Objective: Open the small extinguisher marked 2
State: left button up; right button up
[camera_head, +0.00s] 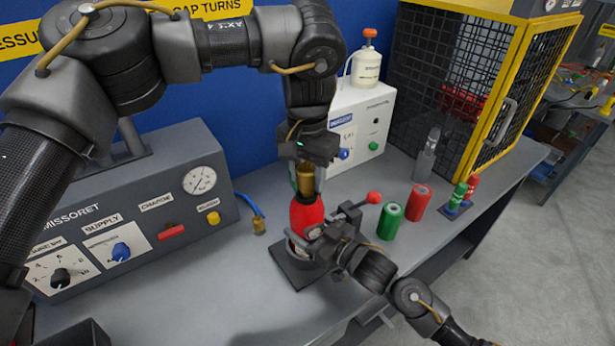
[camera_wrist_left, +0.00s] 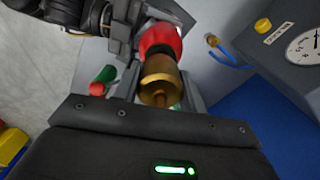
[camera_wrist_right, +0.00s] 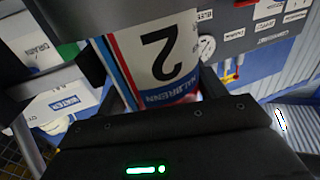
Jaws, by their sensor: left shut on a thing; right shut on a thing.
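The small extinguisher (camera_head: 306,216) stands upright on a dark base plate (camera_head: 287,262) on the bench, with a red shoulder and a brass cap (camera_head: 306,186) on top. My left gripper (camera_head: 307,168) comes down from above and is shut on the brass cap, which also shows in the left wrist view (camera_wrist_left: 158,82). My right gripper (camera_head: 318,245) is shut on the extinguisher body from the right side. In the right wrist view the white body (camera_wrist_right: 160,58) carries a large black 2, upside down. The right fingers hide part of the body.
A lever with a red knob (camera_head: 374,197) sticks out beside the extinguisher. Green (camera_head: 390,220) and red (camera_head: 419,202) cylinders stand to the right. A grey gauge panel (camera_head: 130,215) is at left, a white box (camera_head: 368,112) behind, and a yellow-framed mesh cage (camera_head: 470,85) at back right.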

pick_arm(q)
jog(key=shift+r, duration=0.25)
pick_arm(e)
jog(key=shift+f, duration=0.15)
pick_arm(q)
jog(key=shift+r, duration=2)
pick_arm(e)
jog(key=o, duration=1.9)
jog(key=shift+o, duration=0.2)
pick_arm(q)
notch_tip(320, 180, down, 2)
jog(key=shift+f+b, duration=0.25)
jog(key=shift+b, duration=0.95)
jog(key=shift+f, duration=0.1)
pick_arm(e)
jog(key=v, duration=1.2)
